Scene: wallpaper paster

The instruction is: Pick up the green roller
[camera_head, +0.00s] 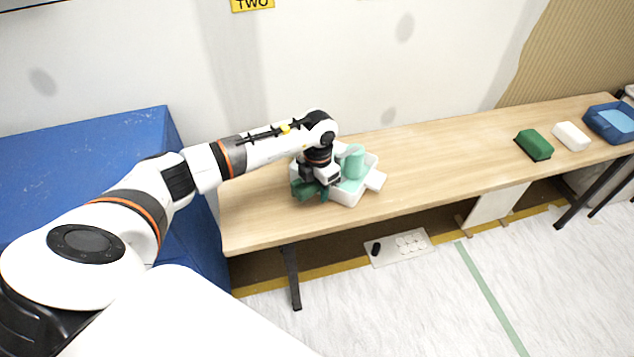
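A white tray (375,181) with a light mint-green inside stands on the left part of the wooden table. A mint-green, roller-like piece (355,161) stands up in it. My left gripper (312,191) is over the tray's left side, pointing down, to the left of the mint piece. Dark green parts show at its tip; I cannot tell whether these are its fingers or a held thing. The wrist hides part of the tray. My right gripper is out of view.
The wooden table (450,150) is clear in its middle. At its right are a dark green block (534,144), a white block (571,136) and a blue bin (609,122). A blue cabinet (80,150) stands at the left. A white board (398,247) lies on the floor.

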